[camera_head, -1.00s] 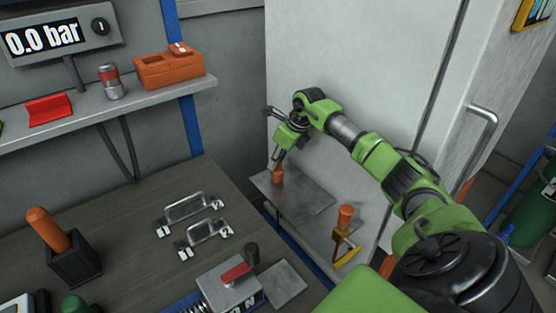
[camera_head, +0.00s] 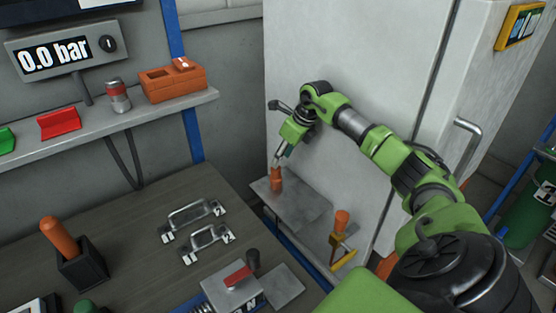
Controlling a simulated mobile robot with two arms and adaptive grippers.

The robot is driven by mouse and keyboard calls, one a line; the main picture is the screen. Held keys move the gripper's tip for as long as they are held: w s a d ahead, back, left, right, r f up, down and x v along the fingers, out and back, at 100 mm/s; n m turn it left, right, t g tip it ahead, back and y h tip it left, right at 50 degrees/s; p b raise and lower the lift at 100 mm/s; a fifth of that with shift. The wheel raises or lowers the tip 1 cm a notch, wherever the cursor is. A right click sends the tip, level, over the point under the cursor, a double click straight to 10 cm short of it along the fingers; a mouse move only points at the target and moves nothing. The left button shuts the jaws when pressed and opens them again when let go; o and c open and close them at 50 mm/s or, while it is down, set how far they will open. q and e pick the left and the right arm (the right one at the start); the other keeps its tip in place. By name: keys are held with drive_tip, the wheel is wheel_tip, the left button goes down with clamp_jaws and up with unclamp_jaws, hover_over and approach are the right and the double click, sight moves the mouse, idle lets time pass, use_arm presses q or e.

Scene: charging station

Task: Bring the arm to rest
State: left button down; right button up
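My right arm comes in from the lower right and reaches across the front of the white cabinet. Its gripper (camera_head: 281,156) points down at the small orange cylinder (camera_head: 276,180). The orange cylinder stands upright on a grey metal plate (camera_head: 305,205) beside the workbench. The fingertips are at or just above the cylinder's top. They are too small to tell whether they are apart or closed, or whether they touch it. My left gripper is not in view.
The white cabinet (camera_head: 350,60) stands close behind my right arm. An orange-handled clamp (camera_head: 342,235) sits at the plate's right. Two metal handles (camera_head: 195,215) lie on the workbench (camera_head: 130,225). A shelf (camera_head: 60,150) holds a can and an orange block at left.

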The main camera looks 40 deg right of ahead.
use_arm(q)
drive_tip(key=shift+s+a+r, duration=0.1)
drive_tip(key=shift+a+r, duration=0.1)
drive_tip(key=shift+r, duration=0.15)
use_arm(e)
drive_tip(key=shift+s+r, duration=0.25)
drive_tip(key=shift+r, duration=0.3)
drive_tip(key=shift+w+d+f, duration=0.1)
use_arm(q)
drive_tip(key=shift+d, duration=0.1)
